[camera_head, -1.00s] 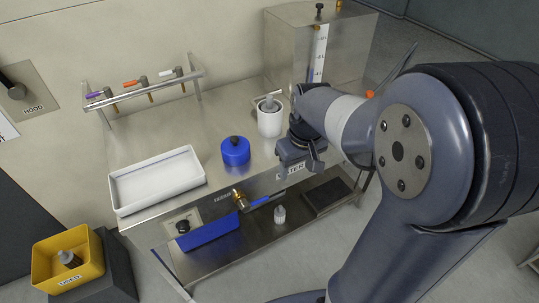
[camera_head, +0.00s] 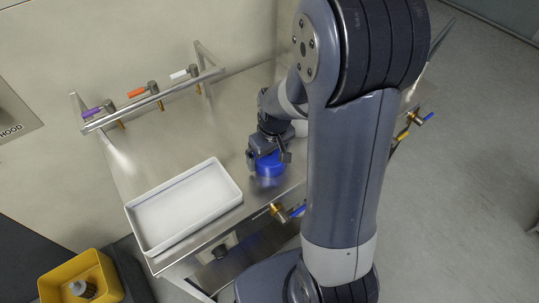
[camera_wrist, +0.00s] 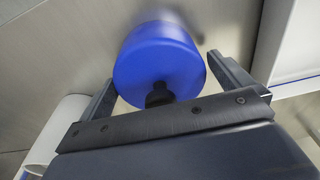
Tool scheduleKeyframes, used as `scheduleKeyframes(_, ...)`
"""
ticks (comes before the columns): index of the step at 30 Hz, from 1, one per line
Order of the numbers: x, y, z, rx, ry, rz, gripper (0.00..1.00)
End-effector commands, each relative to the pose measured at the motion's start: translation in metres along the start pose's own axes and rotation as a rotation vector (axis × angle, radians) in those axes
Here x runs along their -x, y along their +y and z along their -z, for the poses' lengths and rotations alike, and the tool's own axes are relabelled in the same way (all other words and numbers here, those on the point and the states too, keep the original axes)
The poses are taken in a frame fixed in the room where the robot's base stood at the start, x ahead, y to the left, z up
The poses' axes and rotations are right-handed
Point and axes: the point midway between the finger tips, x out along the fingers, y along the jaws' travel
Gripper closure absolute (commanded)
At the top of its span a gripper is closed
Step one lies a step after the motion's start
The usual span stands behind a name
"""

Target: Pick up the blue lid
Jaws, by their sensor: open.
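The blue lid (camera_head: 269,168) is a round blue piece with a black knob, on the steel worktop right of the white tray. My gripper (camera_head: 268,158) is just above it and partly hides it. In the wrist view, the lid (camera_wrist: 160,55) fills the space between the two fingers, with its black knob towards the palm. My gripper (camera_wrist: 165,85) is open, one finger on each side of the lid. A narrow gap shows at the right finger; I cannot tell whether the left finger touches the lid.
A white tray (camera_head: 133,215) stands left of the lid. A rack (camera_head: 160,97) with purple, orange and white-handled valves is along the back. A white container (camera_head: 300,128) is mostly hidden behind my arm. A yellow bin (camera_head: 60,287) is at lower left. The worktop behind the lid is clear.

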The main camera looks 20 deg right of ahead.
Motion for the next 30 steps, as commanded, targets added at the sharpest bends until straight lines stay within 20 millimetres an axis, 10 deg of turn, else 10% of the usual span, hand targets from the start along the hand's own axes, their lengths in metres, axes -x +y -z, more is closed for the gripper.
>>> scheduleKeyframes(6,-0.0005,-0.0001,0.0002,0.0,0.001,0.0,0.01)
scheduleKeyframes(21,-0.0001,0.0,0.0003,0.0,0.001,0.0,0.42)
scheduleKeyframes(30,0.0042,0.0001,0.0013,0.0,0.002,-0.001,0.43)
